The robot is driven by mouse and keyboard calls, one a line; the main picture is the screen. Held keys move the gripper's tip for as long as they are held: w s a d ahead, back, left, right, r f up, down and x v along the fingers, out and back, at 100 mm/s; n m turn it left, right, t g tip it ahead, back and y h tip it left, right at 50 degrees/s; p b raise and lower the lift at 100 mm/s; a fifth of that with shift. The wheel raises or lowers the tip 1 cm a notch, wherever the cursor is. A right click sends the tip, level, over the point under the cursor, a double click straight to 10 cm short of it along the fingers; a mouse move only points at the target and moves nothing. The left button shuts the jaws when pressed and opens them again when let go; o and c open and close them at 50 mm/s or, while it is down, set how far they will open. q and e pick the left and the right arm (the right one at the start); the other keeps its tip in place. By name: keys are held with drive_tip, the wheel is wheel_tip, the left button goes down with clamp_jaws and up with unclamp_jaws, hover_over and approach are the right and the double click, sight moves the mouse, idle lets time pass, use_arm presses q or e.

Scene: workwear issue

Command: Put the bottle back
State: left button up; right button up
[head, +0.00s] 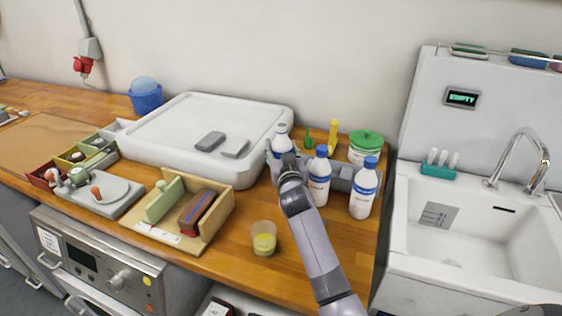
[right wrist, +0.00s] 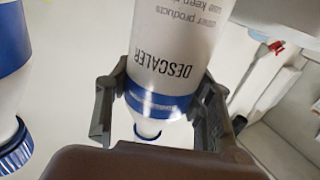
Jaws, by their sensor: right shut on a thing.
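A white bottle with a blue band (head: 282,139) is in my right gripper (head: 284,158), near the right end of the white raised tray. In the right wrist view, the jaws (right wrist: 160,115) close around this bottle (right wrist: 170,60), which is labelled DESCALER. Two more white bottles with blue caps, a nearer one (head: 319,183) and one further right (head: 362,193), stand by a grey holder (head: 341,171). My gripper and arm hide part of the holder and the held bottle's lower part. My left gripper is not in view.
A white tub with a green lid (head: 366,143) and a yellow tool (head: 333,135) stand behind the bottles. A cup with yellow contents (head: 264,238) is on the wooden counter near my arm. The white tray (head: 180,125) and sink (head: 470,230) flank this area.

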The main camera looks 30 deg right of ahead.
wheel_tip(320, 180, down, 4)
drive_tip(key=shift+f, duration=0.1)
idle(0.4)
drive_tip(key=o, duration=1.4)
drive_tip(key=shift+f, duration=0.2)
drive_tip(key=shift+o, duration=0.2)
drive_tip(key=shift+r, duration=0.15)
drive_tip(key=b+v, duration=0.1)
drive_tip(key=v, duration=1.1)
drive_tip(key=shift+r, duration=0.15)
